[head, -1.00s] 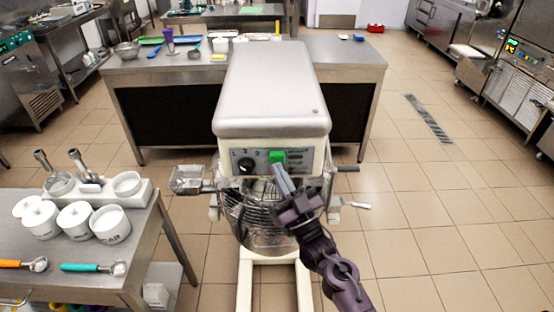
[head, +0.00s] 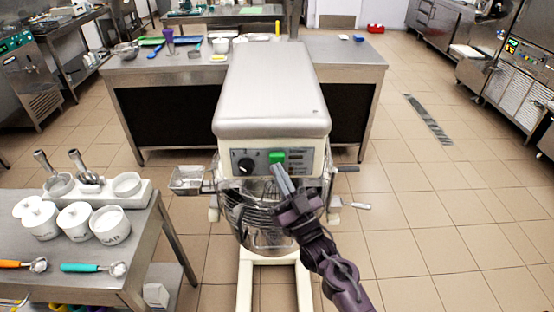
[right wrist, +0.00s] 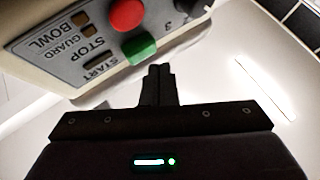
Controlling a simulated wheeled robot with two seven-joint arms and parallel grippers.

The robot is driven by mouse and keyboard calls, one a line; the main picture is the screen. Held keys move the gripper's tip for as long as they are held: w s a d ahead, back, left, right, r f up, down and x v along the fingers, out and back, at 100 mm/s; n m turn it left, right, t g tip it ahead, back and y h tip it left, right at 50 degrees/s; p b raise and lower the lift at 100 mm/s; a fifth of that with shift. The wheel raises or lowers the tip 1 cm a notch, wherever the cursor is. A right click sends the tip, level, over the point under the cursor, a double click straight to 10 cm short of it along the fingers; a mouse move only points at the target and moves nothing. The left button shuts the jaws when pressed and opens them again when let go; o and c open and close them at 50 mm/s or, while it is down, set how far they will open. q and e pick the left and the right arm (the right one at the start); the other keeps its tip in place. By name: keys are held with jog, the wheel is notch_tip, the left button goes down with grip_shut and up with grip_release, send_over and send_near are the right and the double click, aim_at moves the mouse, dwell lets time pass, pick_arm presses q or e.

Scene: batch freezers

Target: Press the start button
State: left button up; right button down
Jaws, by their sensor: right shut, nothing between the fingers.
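The green start button (head: 277,156) sits on the grey control panel at the front of a large mixer (head: 270,90). In the right wrist view the green button (right wrist: 140,48) shows near the START label, close to a red button (right wrist: 127,14) near the STOP label. My right gripper (head: 277,168) is shut and empty, its fingertips just below the green button in the head view. In the right wrist view the fingertips (right wrist: 159,69) are near the green button, and a small gap shows between them. My left gripper is not in view.
A black knob (head: 245,165) is left of the green button. The mixer's wire guard and bowl (head: 258,215) are below the panel. A steel table (head: 130,235) with white tubs and scoops stands at the left. Another steel table (head: 350,62) is behind the mixer. The floor at right is clear.

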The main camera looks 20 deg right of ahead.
jog(key=shift+w, duration=0.15)
dwell(0.6)
jog(key=shift+w+d, duration=0.15)
jog(key=shift+w, duration=0.15)
